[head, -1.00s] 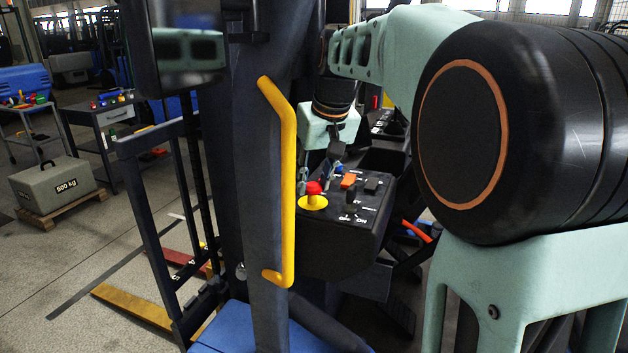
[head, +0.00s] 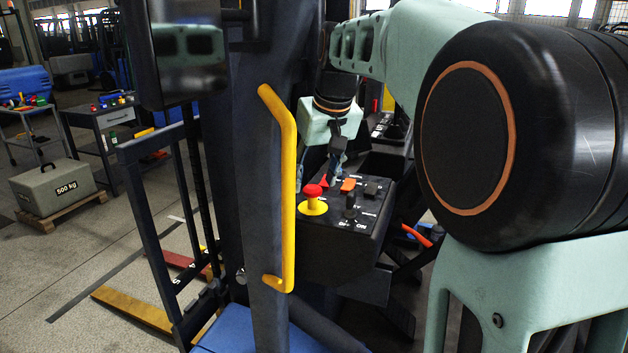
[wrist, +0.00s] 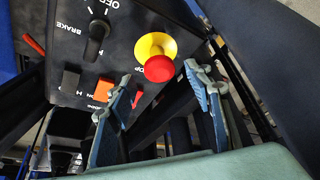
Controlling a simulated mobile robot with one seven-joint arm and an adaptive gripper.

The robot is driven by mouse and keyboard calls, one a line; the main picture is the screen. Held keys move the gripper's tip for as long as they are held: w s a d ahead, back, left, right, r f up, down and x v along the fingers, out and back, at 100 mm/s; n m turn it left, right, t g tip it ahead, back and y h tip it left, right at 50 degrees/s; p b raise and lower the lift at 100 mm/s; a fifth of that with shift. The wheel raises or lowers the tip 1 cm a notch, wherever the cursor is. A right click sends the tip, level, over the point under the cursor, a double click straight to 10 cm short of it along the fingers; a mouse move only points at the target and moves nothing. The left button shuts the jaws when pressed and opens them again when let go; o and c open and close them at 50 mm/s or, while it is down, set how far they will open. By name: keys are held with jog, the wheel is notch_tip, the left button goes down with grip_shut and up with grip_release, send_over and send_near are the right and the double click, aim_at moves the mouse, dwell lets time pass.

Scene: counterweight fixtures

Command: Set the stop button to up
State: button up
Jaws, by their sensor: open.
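The stop button (head: 313,190) is a red mushroom cap on a yellow base at the left of the black control panel (head: 340,240). In the wrist view the red cap (wrist: 159,68) lies ahead of the gap between my fingers, and some of the yellow collar shows behind it. I cannot tell for sure whether it is up or pressed. My gripper (wrist: 158,92) is open and empty, with one blue-grey finger to either side of the button's line and apart from it. In the head view my gripper (head: 334,165) is small and partly hidden, just behind the button.
Beside the button are an orange rocker switch (head: 348,185), a black switch (head: 371,189), a black rotary knob (head: 350,206) and a red lever (wrist: 136,99). A dark post with a yellow handrail (head: 285,190) stands left of the panel.

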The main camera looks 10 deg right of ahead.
jog(key=v, duration=1.1)
jog(key=shift+f, duration=0.1)
